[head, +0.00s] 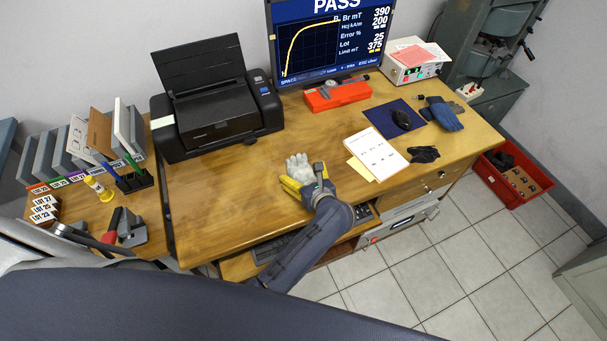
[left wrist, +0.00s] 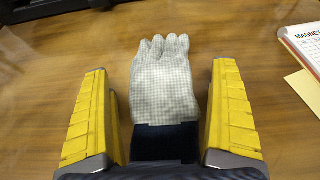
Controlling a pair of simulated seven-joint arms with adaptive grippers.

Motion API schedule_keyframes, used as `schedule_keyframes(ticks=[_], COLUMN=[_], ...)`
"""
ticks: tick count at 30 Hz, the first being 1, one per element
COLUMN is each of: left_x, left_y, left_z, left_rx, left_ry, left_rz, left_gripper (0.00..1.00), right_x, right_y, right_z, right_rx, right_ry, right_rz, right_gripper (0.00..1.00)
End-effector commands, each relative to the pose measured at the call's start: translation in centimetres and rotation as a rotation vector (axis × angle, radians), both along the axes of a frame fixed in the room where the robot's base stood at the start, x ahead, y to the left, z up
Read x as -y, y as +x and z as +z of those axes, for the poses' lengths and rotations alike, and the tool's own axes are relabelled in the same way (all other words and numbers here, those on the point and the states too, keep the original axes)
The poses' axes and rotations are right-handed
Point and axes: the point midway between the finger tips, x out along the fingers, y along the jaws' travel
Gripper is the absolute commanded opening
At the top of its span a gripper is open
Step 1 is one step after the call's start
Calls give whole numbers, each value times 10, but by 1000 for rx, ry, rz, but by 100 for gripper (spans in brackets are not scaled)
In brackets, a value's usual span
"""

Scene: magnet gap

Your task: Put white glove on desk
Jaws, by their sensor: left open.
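The white glove (head: 298,167) lies on the wooden desk (head: 228,190), near its middle. In the left wrist view the white glove (left wrist: 163,82) has its fingers pointing away and a dark cuff (left wrist: 165,142) toward me. My left gripper (head: 305,183) is open at the glove. In the left wrist view its yellow fingers (left wrist: 160,110) stand on either side of the glove, with a visible gap on each side. Whether the glove rests fully on the desk under the gripper is hard to tell. My right gripper is not in view.
A black printer (head: 215,112) stands at the back left, a red box (head: 337,95) by the monitor (head: 330,40). Desk left of the glove is clear.

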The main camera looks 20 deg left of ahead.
Motion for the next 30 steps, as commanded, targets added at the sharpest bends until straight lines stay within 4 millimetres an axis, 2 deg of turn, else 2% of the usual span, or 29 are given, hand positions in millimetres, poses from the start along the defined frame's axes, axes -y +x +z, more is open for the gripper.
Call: schedule_keyframes(ticks=[5, 19, 30], left_x=[0, 29, 32], left_y=[0, -35, -39], left_z=[3, 22, 25], left_rx=[1, 0, 0], left_ry=[-1, -2, 0], left_rz=[-1, -1, 0], left_gripper=[94, 94, 94], right_x=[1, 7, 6], right_y=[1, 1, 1], right_z=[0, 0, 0], right_rx=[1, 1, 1], right_ry=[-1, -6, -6], right_rz=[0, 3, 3], right_gripper=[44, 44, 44])
